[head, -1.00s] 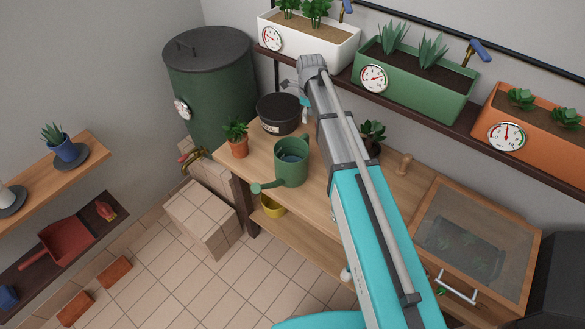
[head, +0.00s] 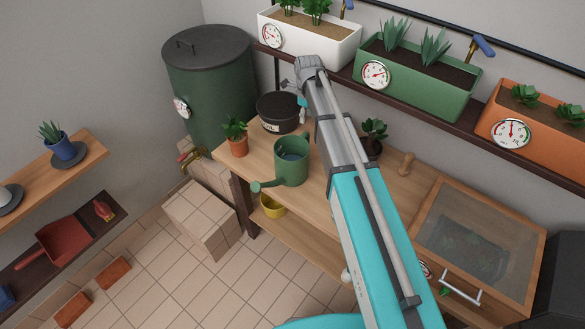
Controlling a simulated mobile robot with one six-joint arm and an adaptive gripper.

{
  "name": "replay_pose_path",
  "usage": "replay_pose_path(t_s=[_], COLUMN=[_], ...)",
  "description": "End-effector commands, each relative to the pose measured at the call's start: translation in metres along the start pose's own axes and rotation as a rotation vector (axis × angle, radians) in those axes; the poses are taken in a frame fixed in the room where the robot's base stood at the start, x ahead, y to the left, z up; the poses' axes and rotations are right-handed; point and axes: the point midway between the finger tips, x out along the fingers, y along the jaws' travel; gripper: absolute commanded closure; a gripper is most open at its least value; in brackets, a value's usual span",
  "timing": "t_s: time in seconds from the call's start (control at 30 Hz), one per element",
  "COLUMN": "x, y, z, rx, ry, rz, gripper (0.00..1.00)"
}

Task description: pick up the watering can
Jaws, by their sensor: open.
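The green watering can (head: 292,166) stands upright on the wooden bench, left of my arm, in the head view. Its spout points to the lower left and its open top shows a bluish inside. My gripper (head: 290,86) is small and partly hidden by the end of my arm. It is open and empty, above and behind the can in the picture, near the black pot, and apart from the can.
On the bench (head: 316,198) are a potted plant (head: 237,147) left of the can, a black pot (head: 278,113) behind it and a glass-lidded box (head: 465,245) at right. A planter shelf (head: 465,129) runs above. A green barrel (head: 212,95) stands at left.

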Motion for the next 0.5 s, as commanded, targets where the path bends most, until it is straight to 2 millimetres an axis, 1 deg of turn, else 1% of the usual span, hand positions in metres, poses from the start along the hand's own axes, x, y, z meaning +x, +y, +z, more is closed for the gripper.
replay_pose_path(t_s=[0.03, 0.5], x=[0.008, 0.044], y=[0.0, 0.0], z=[0.0, -0.001], rx=[0.0, 0.0], ry=[0.0, 0.0], rz=[0.0, 0.0], gripper=[0.53, 0.53])
